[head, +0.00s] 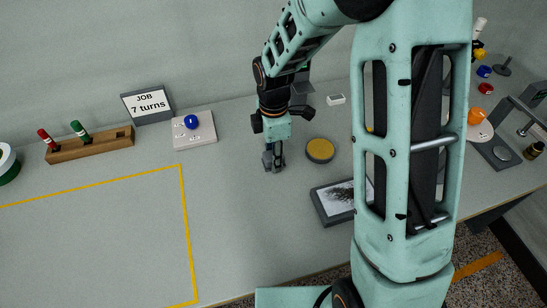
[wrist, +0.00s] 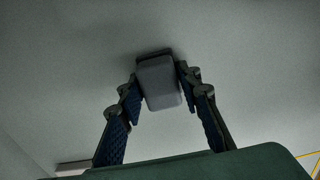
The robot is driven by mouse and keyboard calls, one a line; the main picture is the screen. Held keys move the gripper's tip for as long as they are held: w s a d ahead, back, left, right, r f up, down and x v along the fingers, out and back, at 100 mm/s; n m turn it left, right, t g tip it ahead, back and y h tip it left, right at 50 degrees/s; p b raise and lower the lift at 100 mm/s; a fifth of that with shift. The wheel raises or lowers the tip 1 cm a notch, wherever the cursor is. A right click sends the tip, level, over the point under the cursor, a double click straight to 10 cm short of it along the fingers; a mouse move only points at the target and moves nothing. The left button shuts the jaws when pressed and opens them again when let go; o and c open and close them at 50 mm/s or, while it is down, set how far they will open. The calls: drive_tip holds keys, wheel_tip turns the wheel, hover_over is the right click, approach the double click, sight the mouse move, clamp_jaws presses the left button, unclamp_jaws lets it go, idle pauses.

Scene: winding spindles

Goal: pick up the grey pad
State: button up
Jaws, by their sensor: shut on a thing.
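The grey pad (wrist: 160,85) is a small rounded block between my two fingers in the wrist view. My gripper (wrist: 160,92) is shut on it, with a finger against each side. In the head view my gripper (head: 273,160) points down at the table left of the round yellow-topped disc. The pad is mostly hidden by the fingers there. I cannot tell whether the pad touches the table.
A yellow-topped disc (head: 320,150) lies just right of my gripper, and a dark framed panel (head: 338,201) in front of it. A board with a blue knob (head: 194,130) and a job sign (head: 147,103) stand left. The yellow-outlined area (head: 100,240) is clear.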

drive_tip(key=shift+r, duration=0.6)
wheel_tip(320, 180, up, 2)
drive_tip(key=shift+r, duration=0.2)
drive_tip(key=s+a+r, duration=0.7)
drive_tip(key=s+r, duration=0.2)
drive_tip(key=s, duration=0.2)
drive_tip(key=shift+s+a+r, duration=0.2)
drive_tip(key=shift+s+a, duration=0.1)
drive_tip(key=shift+s, duration=0.1)
